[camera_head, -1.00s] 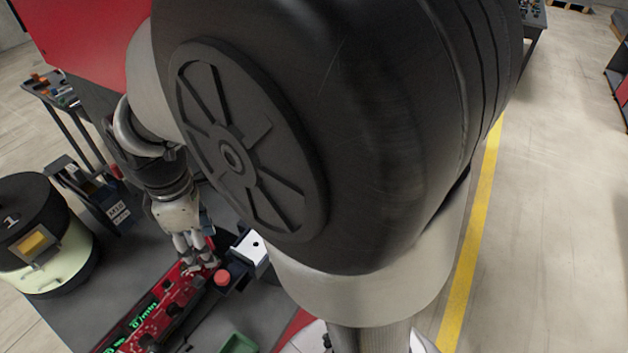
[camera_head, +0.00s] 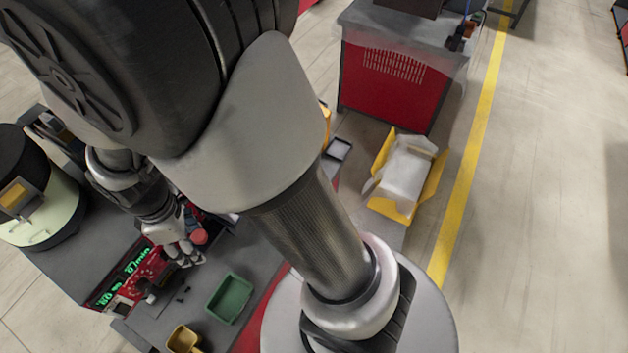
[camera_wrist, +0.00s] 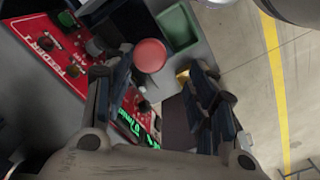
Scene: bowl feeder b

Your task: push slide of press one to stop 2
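The slide of press one and its stops cannot be picked out in either view. My gripper (camera_head: 184,258) is low over the bench at the left in the head view, beside a red push button (camera_head: 199,237). In the wrist view my gripper (camera_wrist: 158,70) is open, its fingers spread apart with nothing seen held between them. The red button (camera_wrist: 150,54) shows between the fingertips; I cannot tell whether they touch it. A red control panel marked FEEDER 1 (camera_wrist: 62,50) lies left of the fingers, with knobs and a green display (camera_wrist: 138,128).
A green bin (camera_head: 229,298) and a yellow bin (camera_head: 184,339) stand on the bench near the gripper. A round feeder (camera_head: 48,222) stands at left. A yellow box with a white bag (camera_head: 436,187) and a red cabinet (camera_head: 385,85) are at upper right.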

